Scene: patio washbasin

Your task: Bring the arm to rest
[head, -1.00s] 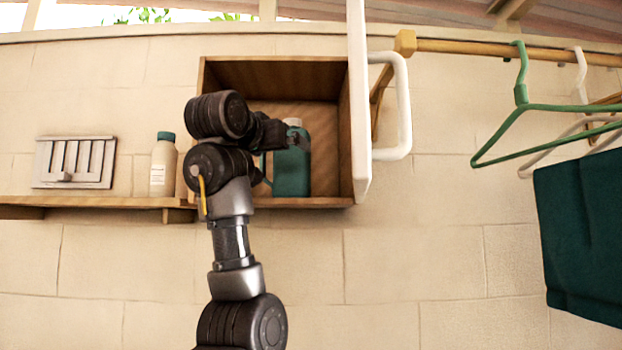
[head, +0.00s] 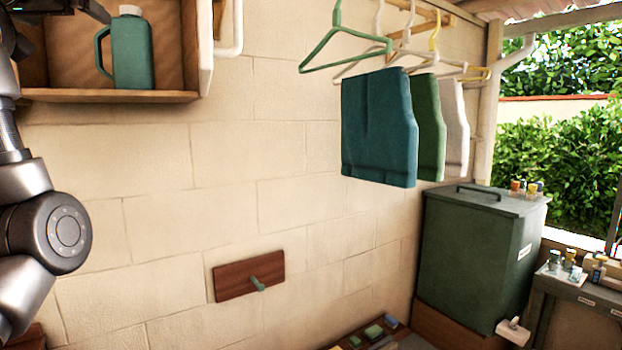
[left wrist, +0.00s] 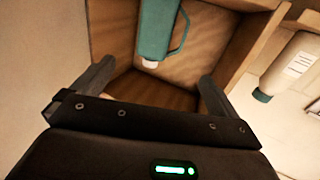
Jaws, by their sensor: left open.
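My left arm (head: 45,232) stands at the left edge of the head view. Its upper end is cut off at the top left corner, where only dark parts of the gripper show. In the left wrist view my left gripper (left wrist: 157,75) is open, its fingers wide apart with nothing between them. The fingers point at the open wooden cabinet (head: 110,96). A teal jug (head: 132,52) with a white cap stands upright in the cabinet; it shows upside down beyond the fingers in the left wrist view (left wrist: 157,28). My right gripper is not in view.
The cabinet's white door (head: 205,50) stands open, its handle (head: 231,30) jutting right. A bottle (left wrist: 292,65) stands beside the cabinet. Hangers with cloths (head: 378,125), a peg board (head: 249,277) and a green bin (head: 475,250) lie to the right.

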